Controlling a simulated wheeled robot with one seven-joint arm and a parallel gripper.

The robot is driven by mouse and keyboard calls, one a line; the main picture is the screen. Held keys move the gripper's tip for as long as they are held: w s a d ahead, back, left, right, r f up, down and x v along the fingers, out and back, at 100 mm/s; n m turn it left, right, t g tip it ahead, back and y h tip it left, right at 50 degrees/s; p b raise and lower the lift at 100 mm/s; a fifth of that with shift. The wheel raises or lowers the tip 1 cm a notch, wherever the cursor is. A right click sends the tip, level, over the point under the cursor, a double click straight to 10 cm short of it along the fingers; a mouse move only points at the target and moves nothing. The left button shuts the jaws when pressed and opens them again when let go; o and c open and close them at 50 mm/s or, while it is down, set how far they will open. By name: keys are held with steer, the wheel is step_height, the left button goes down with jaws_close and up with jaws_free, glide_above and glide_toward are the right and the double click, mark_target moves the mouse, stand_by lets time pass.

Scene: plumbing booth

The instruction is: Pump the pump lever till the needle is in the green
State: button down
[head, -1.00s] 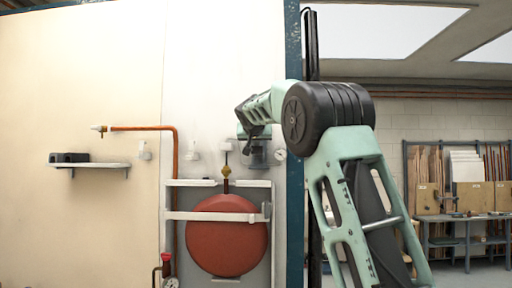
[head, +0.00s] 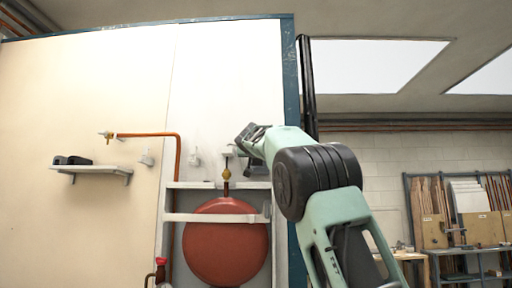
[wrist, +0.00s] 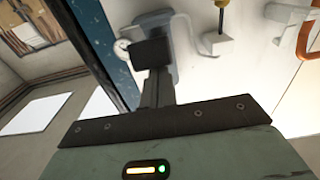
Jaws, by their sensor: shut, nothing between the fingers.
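A grey-blue pump body (wrist: 182,48) on the white wall panel shows in the wrist view, partly behind my gripper (wrist: 152,52). A small round white gauge (wrist: 122,47) is beside it; its needle is too small to read. In the head view my gripper (head: 245,136) is in front of the wall, above the red tank, and my arm hides most of the pump and the gauge. My gripper is shut and empty. I cannot clearly make out the pump lever or tell whether the fingers touch it.
The red round tank (head: 224,245) sits behind a white bar (head: 205,217), with a brass valve (head: 226,174) above. A copper pipe (head: 177,165) runs left of it. A red-topped fitting (head: 160,262) is at lower left. A blue post (head: 290,90) edges the panel.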

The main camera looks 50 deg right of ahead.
steer(key=shift+d+f+b, duration=0.1)
steer(key=shift+f+b, duration=0.85)
steer(key=shift+b, duration=0.05)
steer(key=shift+w+f, duration=0.15)
steer(key=shift+f, duration=0.15)
step_height(320, 180, up, 5)
steer(key=s+a+p, duration=0.1)
steer(key=p, duration=0.2)
steer(key=f+b+v, duration=0.1)
steer(key=b+v, duration=0.6)
steer(key=v, duration=0.3)
steer(key=shift+s, duration=0.2)
steer(key=shift+a+r, duration=0.1)
